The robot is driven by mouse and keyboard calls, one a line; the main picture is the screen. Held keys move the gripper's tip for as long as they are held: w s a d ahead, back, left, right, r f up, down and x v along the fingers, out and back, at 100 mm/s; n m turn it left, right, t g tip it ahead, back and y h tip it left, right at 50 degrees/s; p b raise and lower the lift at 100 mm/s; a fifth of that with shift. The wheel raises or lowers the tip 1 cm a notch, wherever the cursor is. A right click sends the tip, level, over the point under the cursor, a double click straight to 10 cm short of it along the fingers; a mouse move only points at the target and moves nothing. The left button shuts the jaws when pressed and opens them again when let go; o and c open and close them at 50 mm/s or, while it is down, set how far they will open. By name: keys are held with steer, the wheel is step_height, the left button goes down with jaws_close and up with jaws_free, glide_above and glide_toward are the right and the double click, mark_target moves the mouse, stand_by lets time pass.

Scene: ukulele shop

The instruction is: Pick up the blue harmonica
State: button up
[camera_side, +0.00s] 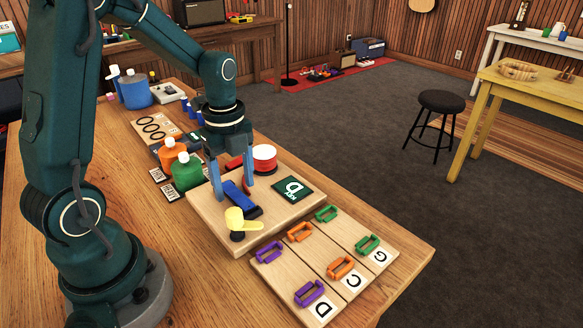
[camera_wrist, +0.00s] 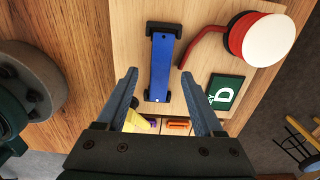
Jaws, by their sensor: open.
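The blue harmonica (camera_side: 238,198) is a blue bar with black ends, lying on the light wooden board (camera_side: 215,229). In the wrist view the blue harmonica (camera_wrist: 161,62) runs lengthwise up the picture. My gripper (camera_side: 234,190) points down over it, with its two fingers apart and no object held. In the wrist view the fingertips of my gripper (camera_wrist: 159,74) show on either side of the harmonica, with gaps between. I cannot tell the exact height of the fingertips above the board.
A round red-and-white object (camera_side: 264,158) with a red arm lies right of the harmonica in the wrist view. A yellow-handled tool (camera_side: 242,221) lies close to its near end. A green card (camera_side: 292,189) is on the board. Orange (camera_side: 175,152) and green (camera_side: 187,173) bottles stand left of it.

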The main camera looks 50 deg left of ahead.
steer(key=shift+f, duration=1)
jaws_close()
steer(key=shift+r, duration=0.1)
